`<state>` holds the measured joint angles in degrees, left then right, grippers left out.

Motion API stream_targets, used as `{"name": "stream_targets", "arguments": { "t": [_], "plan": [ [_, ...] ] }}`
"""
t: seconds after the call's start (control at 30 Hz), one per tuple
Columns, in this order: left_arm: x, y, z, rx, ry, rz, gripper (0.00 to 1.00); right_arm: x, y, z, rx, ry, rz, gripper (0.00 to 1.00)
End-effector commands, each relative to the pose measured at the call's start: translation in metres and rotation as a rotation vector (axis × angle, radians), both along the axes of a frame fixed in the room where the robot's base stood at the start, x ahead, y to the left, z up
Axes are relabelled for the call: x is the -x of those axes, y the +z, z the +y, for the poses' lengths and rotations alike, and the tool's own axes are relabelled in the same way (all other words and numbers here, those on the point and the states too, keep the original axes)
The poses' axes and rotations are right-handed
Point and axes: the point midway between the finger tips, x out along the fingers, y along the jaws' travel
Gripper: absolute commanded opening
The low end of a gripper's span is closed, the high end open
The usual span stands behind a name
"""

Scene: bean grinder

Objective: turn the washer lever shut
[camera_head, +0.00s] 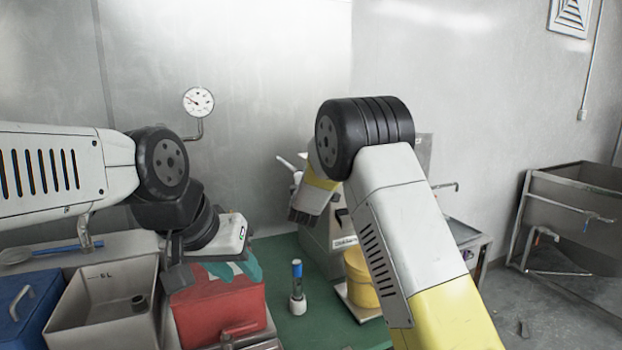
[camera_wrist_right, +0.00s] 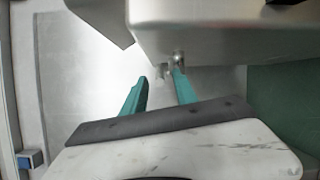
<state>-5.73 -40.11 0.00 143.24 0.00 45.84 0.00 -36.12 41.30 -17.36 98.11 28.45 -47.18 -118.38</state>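The washer is probably the grey metal machine (camera_head: 343,228) behind my right arm, which hides much of it. A pale rod (camera_head: 288,164) sticks out at its upper left; I cannot tell whether it is the lever. In the right wrist view, a metal body (camera_wrist_right: 215,35) fills the top. A small metal fitting (camera_wrist_right: 178,60), perhaps the lever, shows just beyond the fingertips. My right gripper (camera_wrist_right: 159,75) has its teal fingers apart, with the fitting near the right fingertip; contact is unclear. My left gripper (camera_head: 237,272) points down over a red bin, its teal fingers apart.
The red bin (camera_head: 218,312), an open metal bin (camera_head: 90,315) and a blue bin (camera_head: 25,305) stand at left. A small blue-topped bottle (camera_head: 297,285) stands on the green surface (camera_head: 325,325). A yellow container (camera_head: 360,280) is partly behind my right arm. A sink (camera_head: 575,205) stands far right.

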Motion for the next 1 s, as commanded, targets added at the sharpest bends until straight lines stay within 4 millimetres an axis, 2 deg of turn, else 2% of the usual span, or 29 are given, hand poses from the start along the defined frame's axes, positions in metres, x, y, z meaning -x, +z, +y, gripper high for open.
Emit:
{"name": "stream_targets", "arguments": {
  "t": [0.1,0.3,0.63,0.67,0.83,1.0],
  "plan": [
    [0.000,0.000,0.000,0.000,0.000,0.000,0.36,0.023,0.000,0.000,0.001,0.002,0.001,0.34],
    [0.000,0.000,0.000,0.000,0.000,0.000,0.36,0.049,0.000,-0.001,0.001,0.001,0.001,0.34],
    [0.000,0.000,0.000,0.000,0.000,0.000,0.36,0.054,-0.001,-0.002,0.001,0.000,0.001,0.34],
    [0.000,0.000,0.000,0.000,0.000,0.000,0.36,0.054,-0.001,-0.002,0.001,0.000,0.001,0.32],
    [0.000,0.000,0.000,0.000,0.000,0.000,0.36,0.054,-0.006,-0.005,-0.072,0.003,0.013,0.00],
    [0.000,0.000,0.000,0.000,0.000,0.000,0.36,0.053,-0.026,-0.013,-0.394,0.013,0.059,0.00]
  ]
}}
